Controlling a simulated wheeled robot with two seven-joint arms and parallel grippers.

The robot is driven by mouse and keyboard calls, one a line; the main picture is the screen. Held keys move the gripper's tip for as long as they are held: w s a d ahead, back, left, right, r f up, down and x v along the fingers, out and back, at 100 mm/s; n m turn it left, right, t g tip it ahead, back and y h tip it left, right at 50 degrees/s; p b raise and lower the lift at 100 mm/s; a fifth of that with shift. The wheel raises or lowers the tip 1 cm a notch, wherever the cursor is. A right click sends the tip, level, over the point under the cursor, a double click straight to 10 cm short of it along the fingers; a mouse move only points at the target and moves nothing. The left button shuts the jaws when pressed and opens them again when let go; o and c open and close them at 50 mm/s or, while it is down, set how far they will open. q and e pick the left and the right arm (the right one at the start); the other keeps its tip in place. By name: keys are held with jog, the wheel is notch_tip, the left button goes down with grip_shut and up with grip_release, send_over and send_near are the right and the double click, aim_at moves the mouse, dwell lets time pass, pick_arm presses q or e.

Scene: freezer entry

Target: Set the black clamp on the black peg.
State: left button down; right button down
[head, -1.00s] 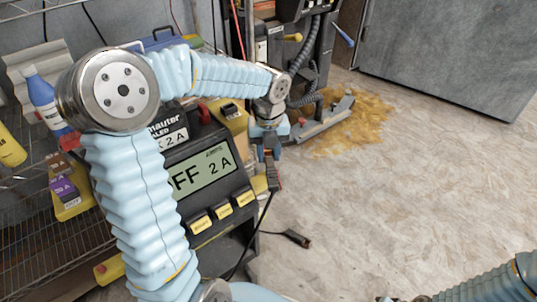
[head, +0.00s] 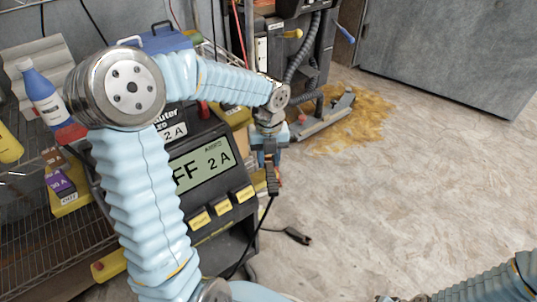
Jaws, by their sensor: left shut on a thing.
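My left gripper (head: 268,158) points down in front of the right edge of the battery charger (head: 217,203). It is shut on a dark clamp (head: 272,183), which hangs nose down beside the charger, clear of the floor. A black cable runs down from the clamp. A second dark clamp (head: 297,236) with a reddish end lies on the floor right of the charger. A red peg (head: 204,110) stands on the charger's top, partly behind my arm. I cannot make out a black peg; my left arm covers part of the charger. My right gripper is out of view.
A wire shelf (head: 50,245) with a blue bottle (head: 42,95) and yellow bins stands at left. A floor machine (head: 300,50) stands behind, by a brown spill (head: 350,118). The concrete floor at right is open.

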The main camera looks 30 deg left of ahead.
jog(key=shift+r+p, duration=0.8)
jog(key=shift+p, duration=0.05)
dwell(2.0)
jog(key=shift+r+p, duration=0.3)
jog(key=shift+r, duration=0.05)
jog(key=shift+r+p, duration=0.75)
dwell(1.8)
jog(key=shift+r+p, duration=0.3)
jog(key=shift+p, duration=0.05)
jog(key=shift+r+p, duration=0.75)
dwell(1.2)
